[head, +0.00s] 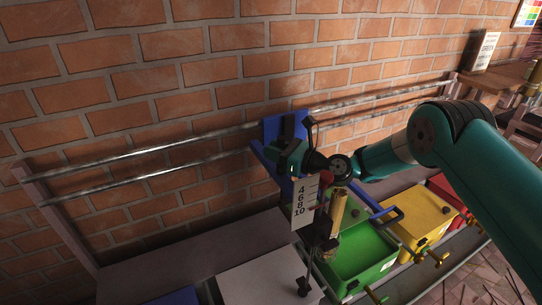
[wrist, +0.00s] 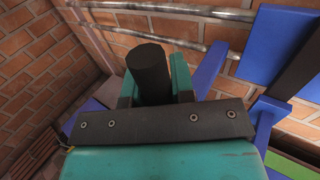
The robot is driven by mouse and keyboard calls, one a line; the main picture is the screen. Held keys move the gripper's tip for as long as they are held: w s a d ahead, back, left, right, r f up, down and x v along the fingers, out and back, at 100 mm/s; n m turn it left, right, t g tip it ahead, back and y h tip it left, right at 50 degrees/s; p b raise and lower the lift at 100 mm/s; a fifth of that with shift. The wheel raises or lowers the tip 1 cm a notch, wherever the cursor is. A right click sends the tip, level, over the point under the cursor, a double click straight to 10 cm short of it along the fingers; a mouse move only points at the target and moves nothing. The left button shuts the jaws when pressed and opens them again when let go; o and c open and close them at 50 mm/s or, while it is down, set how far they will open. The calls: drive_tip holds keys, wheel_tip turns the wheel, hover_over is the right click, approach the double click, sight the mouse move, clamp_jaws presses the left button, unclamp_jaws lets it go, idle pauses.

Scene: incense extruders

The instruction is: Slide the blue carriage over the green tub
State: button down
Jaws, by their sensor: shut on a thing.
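The blue carriage (head: 287,127) hangs on two metal rails along the brick wall, its blue arms reaching forward. A brass tube (head: 337,212) and a white scale card (head: 305,201) hang at its front. The green tub (head: 360,253) stands below and slightly right of the carriage; in this view the tube overlaps its left part. Exact alignment is hard to tell. My gripper (head: 290,158) is at the carriage's left side. In the wrist view, it is shut on an upright black handle (wrist: 150,70), with the blue carriage (wrist: 280,42) to the right.
A white tub (head: 262,278) stands left of the green one; a yellow tub (head: 420,217) and a red tub (head: 446,190) stand right. A blue tub (head: 177,297) shows at the bottom edge. The rails (head: 150,152) are clear to the left and right of the carriage.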

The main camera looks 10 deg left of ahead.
drive_tip(key=w+d+b, duration=0.4)
drive_tip(key=w+d, duration=0.5)
drive_tip(key=d, duration=0.4)
drive_tip(key=shift+d+b, duration=0.2)
drive_tip(key=shift+b, duration=0.2)
drive_tip(key=shift+r, duration=0.1)
drive_tip(key=c, duration=1)
unclamp_jaws()
drive_tip(key=shift+d, duration=0.15)
